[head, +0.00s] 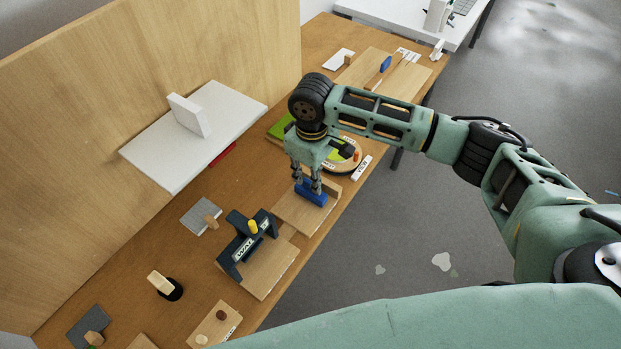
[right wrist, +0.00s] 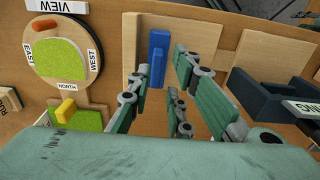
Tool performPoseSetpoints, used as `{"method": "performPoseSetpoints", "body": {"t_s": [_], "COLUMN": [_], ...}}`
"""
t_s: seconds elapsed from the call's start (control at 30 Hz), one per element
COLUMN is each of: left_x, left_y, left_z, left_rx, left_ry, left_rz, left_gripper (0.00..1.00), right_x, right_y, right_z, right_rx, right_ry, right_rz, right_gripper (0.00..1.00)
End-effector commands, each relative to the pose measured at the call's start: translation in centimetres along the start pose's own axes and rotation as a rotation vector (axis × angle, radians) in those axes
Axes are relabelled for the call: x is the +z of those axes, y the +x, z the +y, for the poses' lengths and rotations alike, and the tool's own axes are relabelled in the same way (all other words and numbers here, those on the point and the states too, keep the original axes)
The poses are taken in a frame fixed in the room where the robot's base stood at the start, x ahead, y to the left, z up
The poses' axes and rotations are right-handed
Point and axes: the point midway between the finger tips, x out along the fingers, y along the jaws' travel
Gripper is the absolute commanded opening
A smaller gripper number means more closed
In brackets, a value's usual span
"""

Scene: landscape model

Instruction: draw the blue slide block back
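The blue slide block (head: 312,194) sits on a light wooden board (head: 292,212) near the table's front edge. Whether a finger touches the block I cannot tell. My left gripper is not in view.
A dark gate-like piece with a yellow knob (head: 238,254) stands left of the block. A round green dial board (right wrist: 62,55) is on the other side. A white shelf (head: 165,160) juts from the wooden back panel. Another blue block (head: 386,64) lies on a far board.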

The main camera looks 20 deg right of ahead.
Motion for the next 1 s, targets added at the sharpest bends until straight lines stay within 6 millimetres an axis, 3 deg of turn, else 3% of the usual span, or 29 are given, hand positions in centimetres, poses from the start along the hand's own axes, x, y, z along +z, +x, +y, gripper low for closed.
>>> {"method": "performPoseSetpoints", "body": {"t_s": [0.13, 0.3, 0.5, 0.6, 0.8, 1.0], "left_x": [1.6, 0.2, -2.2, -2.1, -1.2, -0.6], "left_y": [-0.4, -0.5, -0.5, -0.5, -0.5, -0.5], "left_z": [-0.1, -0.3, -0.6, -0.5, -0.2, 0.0], "left_rx": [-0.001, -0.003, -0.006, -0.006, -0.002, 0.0], "left_ry": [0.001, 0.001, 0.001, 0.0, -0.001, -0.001], "left_rz": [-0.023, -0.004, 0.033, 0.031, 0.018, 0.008], "left_gripper": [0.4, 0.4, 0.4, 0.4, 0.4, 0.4], "right_x": [0.0, 0.0, -0.1, 0.0, 0.0, 0.0], "right_y": [2.2, 3.5, 3.7, 3.7, 3.7, 3.7], "right_z": [0.0, 0.0, 0.0, 0.0, 0.0, 0.0], "right_rx": [0.001, 0.001, 0.001, 0.001, 0.001, 0.001], "right_ry": [0.002, 0.0, -0.001, -0.001, -0.001, -0.001], "right_rz": [-0.002, 0.001, 0.002, 0.002, 0.002, 0.002], "right_gripper": [0.19, 0.19, 0.19, 0.17, 0.0, 0.0]}}
